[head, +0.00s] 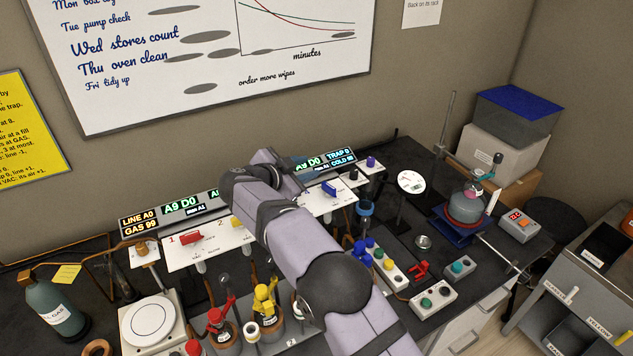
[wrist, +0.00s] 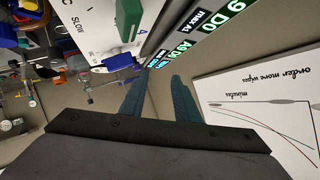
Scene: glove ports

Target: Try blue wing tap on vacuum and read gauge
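The blue wing tap (head: 329,188) sits on the white panel (head: 318,206) right of my arm in the head view. Its wing lies at a slant; the small labels beside it are hard to read. A round white dial gauge (head: 411,181) stands to the right of the panel, its reading too small to tell.
A red tap (head: 191,237) and a yellow tap (head: 237,222) are on the panel left of my arm. Lit displays (head: 183,205) run along its back. Flasks with red and yellow clamps (head: 264,298) stand in front. A button box (head: 433,300) stands right of my arm.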

